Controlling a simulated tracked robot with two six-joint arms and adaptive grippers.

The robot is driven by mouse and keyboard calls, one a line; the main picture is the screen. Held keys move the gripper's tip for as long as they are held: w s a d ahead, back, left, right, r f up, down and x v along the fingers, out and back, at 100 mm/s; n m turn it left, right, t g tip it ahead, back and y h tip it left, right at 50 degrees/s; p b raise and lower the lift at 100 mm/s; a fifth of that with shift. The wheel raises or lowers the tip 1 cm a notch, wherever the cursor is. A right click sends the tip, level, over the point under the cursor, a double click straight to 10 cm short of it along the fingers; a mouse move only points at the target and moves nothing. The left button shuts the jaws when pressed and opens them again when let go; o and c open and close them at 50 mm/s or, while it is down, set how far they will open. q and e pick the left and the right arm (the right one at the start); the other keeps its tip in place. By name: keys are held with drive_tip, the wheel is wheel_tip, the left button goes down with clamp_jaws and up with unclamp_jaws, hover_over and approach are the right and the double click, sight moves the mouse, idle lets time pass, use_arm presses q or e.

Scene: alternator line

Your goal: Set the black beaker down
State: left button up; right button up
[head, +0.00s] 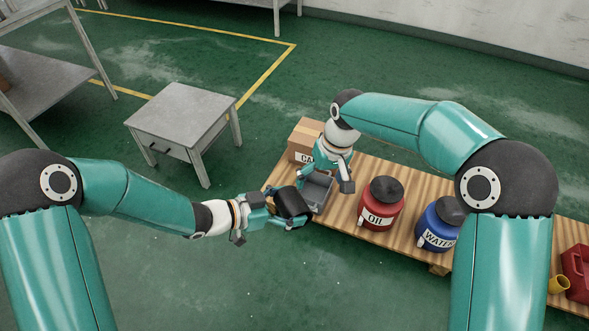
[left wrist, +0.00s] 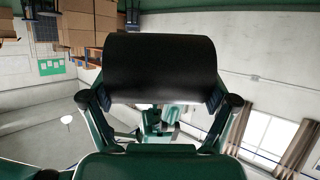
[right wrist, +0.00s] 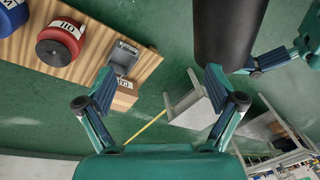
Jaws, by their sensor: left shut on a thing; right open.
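The black beaker (head: 291,203) is a dark cylinder held by my left gripper (head: 283,215), in front of the wooden pallet's left end. In the left wrist view the black beaker (left wrist: 160,68) lies across between the two fingers, which are shut on it. In the right wrist view the black beaker (right wrist: 229,30) hangs at the top, beside my right gripper (right wrist: 158,92). My right gripper is open with nothing between its fingers. In the head view it is above the pallet's left end, close to the beaker.
The wooden pallet (head: 342,228) carries a grey tray (head: 318,189), a cardboard box (head: 303,135), a red OIL container (head: 381,204) and a blue WATER container (head: 438,223). A red case (head: 577,270) and a yellow cup (head: 558,284) are at far right. A grey table (head: 180,112) stands at left on open green floor.

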sight(291, 199)
drive_tip(key=s+a+r, duration=0.1)
drive_tip(key=a+r, duration=0.1)
drive_tip(key=s+a+r+n, duration=0.1)
drive_tip(key=a+r, duration=0.1)
drive_tip(key=r, duration=0.1)
drive_tip(key=s+a+r+n+g+h, duration=0.1)
drive_tip(key=s+r, duration=0.1)
drive_tip(key=r, duration=0.1)
drive_tip(key=shift+a, duration=0.4)
drive_tip(key=shift+s+a+n, duration=0.1)
drive_tip(key=shift+s+n, duration=0.1)
drive_tip(key=shift+n, duration=0.1)
drive_tip(key=f, duration=0.7)
drive_tip(key=a+f, duration=0.1)
drive_tip(key=f, duration=0.3)
drive_tip(key=shift+s+f, duration=0.3)
drive_tip(key=shift+a, duration=0.1)
drive_tip(key=c, duration=1.3)
use_arm(q)
drive_tip(key=o, duration=1)
drive_tip(key=shift+c, duration=0.2)
use_arm(e)
drive_tip(key=shift+c, duration=0.4)
